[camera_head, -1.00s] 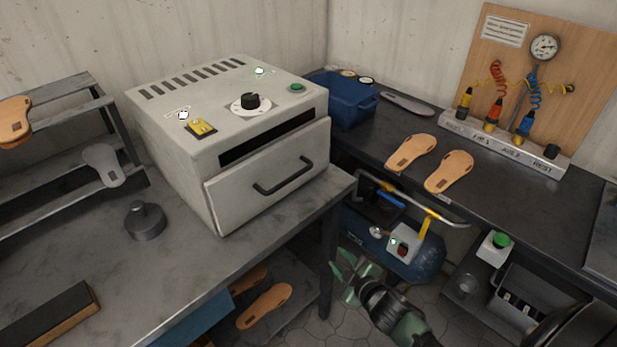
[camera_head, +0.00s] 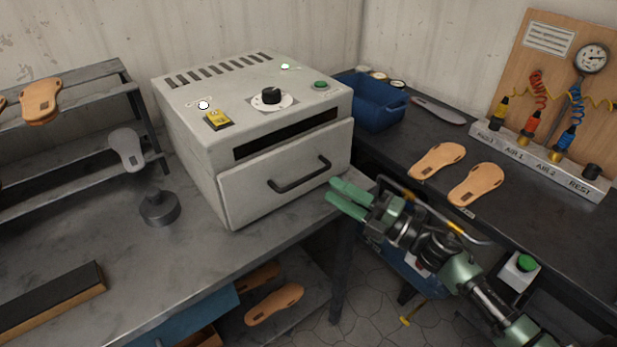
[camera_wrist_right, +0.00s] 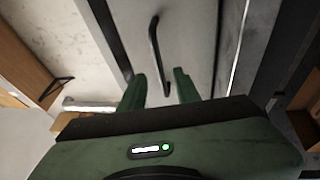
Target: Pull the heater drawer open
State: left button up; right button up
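The heater (camera_head: 195,135) is a pale grey box on the workbench. Its drawer front (camera_head: 250,197) has a dark bar handle (camera_head: 300,177) and shows no clear opening. My right gripper (camera_head: 335,191) has green fingers spread apart, with nothing between them. In the head view it is just below and right of the handle's right end, pointing left. In the right wrist view, the gripper (camera_wrist_right: 160,78) faces the drawer front (camera_wrist_right: 185,40), and the handle (camera_wrist_right: 154,45) lies ahead, its lower end in line with the finger gap. I see no contact. My left gripper is out of view.
A blue bin (camera_head: 375,102) stands right of the heater on the dark side bench, with two tan soles (camera_head: 438,160) nearer. A dark round weight (camera_head: 158,208) sits left of the heater. The bench in front of the drawer is clear.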

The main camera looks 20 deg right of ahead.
aim_at(307, 176)
jog(key=shift+n, duration=0.4)
jog(key=p+x, duration=0.2)
jog(key=x, duration=0.5)
jog(key=shift+s+a+r, duration=0.1)
jog(key=shift+s+a, duration=0.05)
jog(key=shift+a, duration=0.05)
jog(key=shift+w+a, duration=0.25)
jog(key=shift+a, duration=0.05)
grip_shut()
dwell(0.6)
